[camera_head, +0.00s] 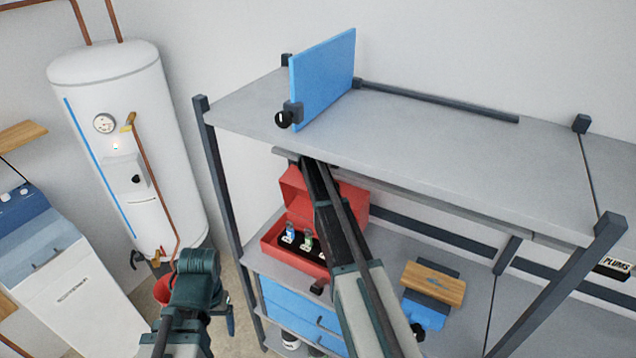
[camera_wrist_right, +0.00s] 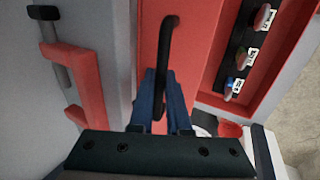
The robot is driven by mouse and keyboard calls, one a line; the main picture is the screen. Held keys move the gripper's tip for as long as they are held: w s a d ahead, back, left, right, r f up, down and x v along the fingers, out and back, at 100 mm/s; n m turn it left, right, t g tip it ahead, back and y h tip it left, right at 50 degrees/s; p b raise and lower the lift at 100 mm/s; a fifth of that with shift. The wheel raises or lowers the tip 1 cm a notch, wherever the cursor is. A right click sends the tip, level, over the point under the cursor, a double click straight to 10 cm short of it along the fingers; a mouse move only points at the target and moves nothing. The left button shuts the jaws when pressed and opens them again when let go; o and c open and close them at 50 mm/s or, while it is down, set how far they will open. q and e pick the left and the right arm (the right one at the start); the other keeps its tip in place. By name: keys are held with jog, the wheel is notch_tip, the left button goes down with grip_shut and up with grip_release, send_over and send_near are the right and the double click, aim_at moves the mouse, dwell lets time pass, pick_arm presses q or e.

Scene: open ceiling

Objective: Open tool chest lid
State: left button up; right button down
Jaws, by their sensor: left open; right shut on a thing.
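The red tool chest (camera_head: 268,243) sits on the middle shelf, with its lid (camera_head: 293,193) raised and its inside showing several small tagged items. My right arm crosses in front and hides part of the chest and lid. In the right wrist view, the right gripper (camera_wrist_right: 162,98) is shut on the black handle (camera_wrist_right: 168,32) of the red lid (camera_wrist_right: 149,45). The open chest interior (camera_wrist_right: 240,50) is to the right there. My left gripper (camera_head: 200,275) is open, low and to the left of the shelf, away from the chest; its fingertips are hard to make out.
The grey upper shelf (camera_head: 400,125) overhangs the chest, with a blue panel (camera_head: 325,75) on it. A shelf post (camera_head: 218,180) stands left of the chest. Blue drawers (camera_head: 300,312) are below; a wooden-topped item (camera_head: 434,284) is at right. A white boiler (camera_head: 112,100) stands left.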

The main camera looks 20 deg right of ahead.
jog(key=shift+w+d, duration=0.15)
jog(key=shift+d, duration=0.05)
jog(key=c, duration=1.2)
grip_release()
jog(key=shift+o, duration=0.2)
jog(key=shift+r, duration=0.1)
jog(key=shift+r, duration=0.2)
jog(key=p+v, duration=0.5)
jog(key=shift+r, duration=0.2)
jog(key=s+a, duration=0.7)
jog(key=a, duration=0.2)
jog(key=shift+s+a+f, duration=0.2)
jog(key=shift+f, duration=0.3)
jog(key=shift+b, duration=0.35)
